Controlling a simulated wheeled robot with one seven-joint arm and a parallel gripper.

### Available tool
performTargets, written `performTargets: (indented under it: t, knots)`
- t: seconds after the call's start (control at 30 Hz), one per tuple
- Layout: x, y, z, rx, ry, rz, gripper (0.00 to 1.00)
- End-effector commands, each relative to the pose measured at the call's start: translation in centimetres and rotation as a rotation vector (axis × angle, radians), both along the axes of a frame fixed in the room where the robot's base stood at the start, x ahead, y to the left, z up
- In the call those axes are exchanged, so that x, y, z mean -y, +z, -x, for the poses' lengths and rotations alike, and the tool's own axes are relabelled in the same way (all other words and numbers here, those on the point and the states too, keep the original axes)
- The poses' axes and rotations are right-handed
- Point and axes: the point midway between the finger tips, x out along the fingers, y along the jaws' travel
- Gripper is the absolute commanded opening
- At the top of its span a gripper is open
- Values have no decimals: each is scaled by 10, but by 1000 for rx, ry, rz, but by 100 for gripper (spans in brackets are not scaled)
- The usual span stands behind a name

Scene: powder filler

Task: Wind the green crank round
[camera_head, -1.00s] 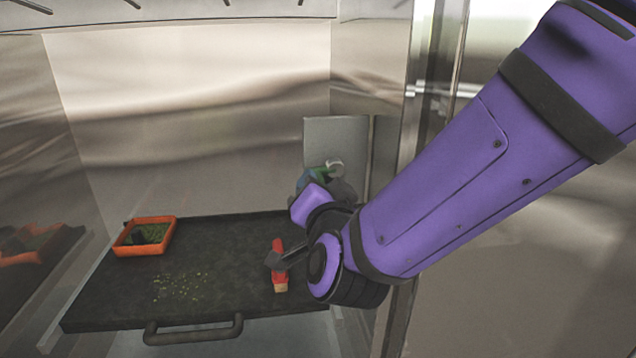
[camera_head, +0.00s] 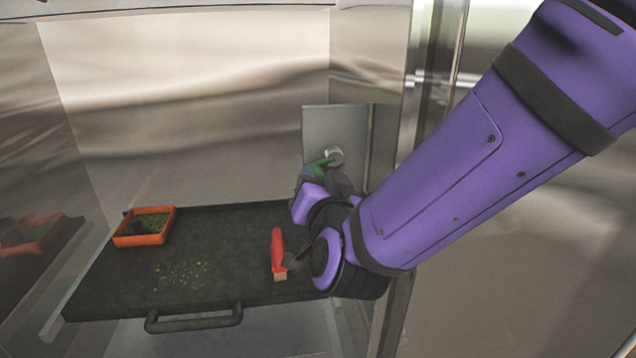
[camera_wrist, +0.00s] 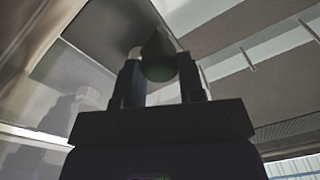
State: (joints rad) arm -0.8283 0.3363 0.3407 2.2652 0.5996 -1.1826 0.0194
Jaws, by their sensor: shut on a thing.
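The green crank (camera_head: 316,166) shows in the head view on the grey plate (camera_head: 320,128) at the back right. Its green part reaches left and slightly down from a pale round hub (camera_head: 335,157). My gripper (camera_head: 309,174) is at the crank's green end, partly hidden by my purple wrist. In the wrist view my gripper's two dark fingers (camera_wrist: 162,78) stand on either side of a dark, greenish rounded piece (camera_wrist: 158,58), the crank's handle, and are shut on it.
A dark shelf (camera_head: 215,265) with a front handle (camera_head: 193,321) lies below. An orange tray (camera_head: 144,240) holds green bits, and crumbs (camera_head: 178,277) lie loose. A red-handled tool (camera_head: 277,250) lies beside my wrist. A metal post stands right.

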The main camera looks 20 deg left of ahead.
Motion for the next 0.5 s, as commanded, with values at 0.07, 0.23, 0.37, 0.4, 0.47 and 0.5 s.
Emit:
performTargets:
  t: [0.07,0.23,0.37,0.4,0.47,0.5]
  knots:
    - [0,0,0,0,1,0,47]
    - [0,0,0,-1,0,0,47]
    - [1,0,1,-1,0,-1,47]
    - [2,0,3,-1,0,-1,47]
    - [4,0,7,-1,0,0,47]
    - [7,0,10,-1,0,-1,47]
